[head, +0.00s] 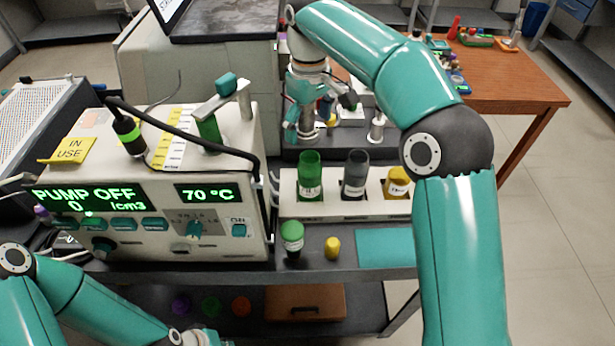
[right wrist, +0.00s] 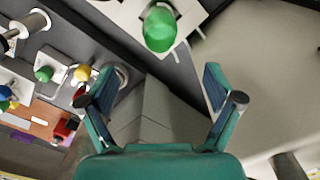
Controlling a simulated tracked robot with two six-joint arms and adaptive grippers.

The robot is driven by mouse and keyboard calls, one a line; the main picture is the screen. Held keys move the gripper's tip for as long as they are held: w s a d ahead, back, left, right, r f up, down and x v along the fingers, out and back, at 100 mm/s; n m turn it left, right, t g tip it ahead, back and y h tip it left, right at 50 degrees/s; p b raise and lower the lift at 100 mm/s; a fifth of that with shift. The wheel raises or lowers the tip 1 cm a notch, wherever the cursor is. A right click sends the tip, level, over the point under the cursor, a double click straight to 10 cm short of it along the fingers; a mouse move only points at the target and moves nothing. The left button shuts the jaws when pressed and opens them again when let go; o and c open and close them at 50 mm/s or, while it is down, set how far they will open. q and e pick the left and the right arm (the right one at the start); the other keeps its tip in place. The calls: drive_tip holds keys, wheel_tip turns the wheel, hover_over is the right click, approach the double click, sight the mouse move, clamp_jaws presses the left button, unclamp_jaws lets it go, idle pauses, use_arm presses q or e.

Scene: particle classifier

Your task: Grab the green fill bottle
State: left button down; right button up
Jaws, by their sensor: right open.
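A green bottle (head: 310,177) stands upright in the left hole of a white rack (head: 343,210). A green round thing, likely the same bottle, shows at the top of the right wrist view (right wrist: 160,28), beyond my fingertips. My right gripper (head: 321,115) is open and empty, behind and above the rack, with its fingers pointing down. Its spread fingers also show in the right wrist view (right wrist: 160,88), apart from the green thing. A smaller dark bottle with a green cap (head: 292,238) stands in front of the rack. The left forearm is at the bottom left, its fingers out of frame.
A grey bottle (head: 355,175) and a yellow one (head: 397,183) stand in the same rack. A pump box (head: 180,200) with a cable stands close to the left. A small yellow piece (head: 333,247) and a teal mat (head: 385,248) lie in front.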

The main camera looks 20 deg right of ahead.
sight(309, 156)
wheel_tip(309, 156, down, 7)
drive_tip(key=shift+w+f+b, duration=0.1)
drive_tip(key=shift+f+b, duration=0.1)
drive_tip(key=shift+b, duration=0.25)
drive_tip(key=shift+s+d+f, duration=0.1)
drive_tip(key=shift+f, duration=1.55)
drive_tip(key=shift+s+f, duration=0.1)
drive_tip(key=shift+f, duration=1.55)
drive_tip(key=c, duration=1.5)
drive_tip(key=shift+r, duration=0.15)
